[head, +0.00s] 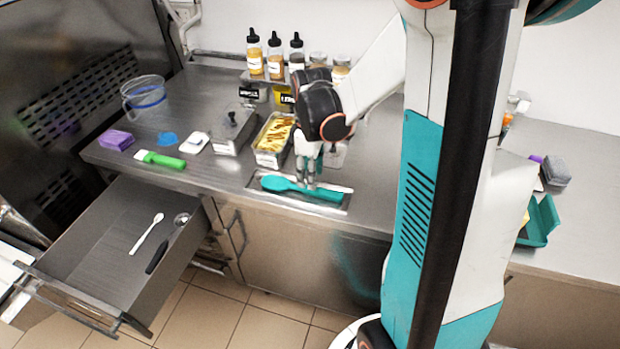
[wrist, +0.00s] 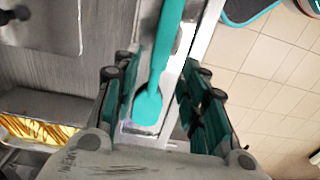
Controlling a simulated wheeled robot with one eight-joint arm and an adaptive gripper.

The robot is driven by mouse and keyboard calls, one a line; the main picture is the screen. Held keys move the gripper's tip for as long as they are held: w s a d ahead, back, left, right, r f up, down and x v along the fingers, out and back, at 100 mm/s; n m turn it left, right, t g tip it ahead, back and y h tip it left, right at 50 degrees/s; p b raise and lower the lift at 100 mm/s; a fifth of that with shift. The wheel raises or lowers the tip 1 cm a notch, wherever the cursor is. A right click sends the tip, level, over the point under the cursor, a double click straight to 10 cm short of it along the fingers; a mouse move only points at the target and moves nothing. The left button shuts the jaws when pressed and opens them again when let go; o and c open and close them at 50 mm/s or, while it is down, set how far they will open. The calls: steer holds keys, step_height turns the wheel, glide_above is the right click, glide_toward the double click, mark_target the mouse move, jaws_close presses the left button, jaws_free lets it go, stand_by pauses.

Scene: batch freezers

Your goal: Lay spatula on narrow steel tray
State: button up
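A teal spatula (head: 318,194) lies lengthwise on the narrow steel tray (head: 293,203) near the counter's front edge. Its wide end points left in the head view. In the wrist view the spatula (wrist: 161,60) runs down between my fingers, its rounded end near the palm. In the wrist view my gripper (wrist: 163,92) is open, with a clear gap on the right finger's side; the left finger is close to the spatula. I cannot tell whether it touches. The tray (wrist: 193,48) shows beneath.
An open drawer (head: 105,235) with utensils juts out at the left. A green-handled brush (head: 162,159), a purple sponge (head: 116,139) and a food pan (head: 270,150) sit on the counter. Bottles (head: 275,58) stand behind. A teal container (head: 540,220) is at the right.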

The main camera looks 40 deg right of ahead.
step_height(320, 180, up, 7)
steer(key=p, duration=0.1)
steer(key=shift+r+p, duration=0.2)
steer(key=shift+p, duration=0.2)
stand_by(0.3)
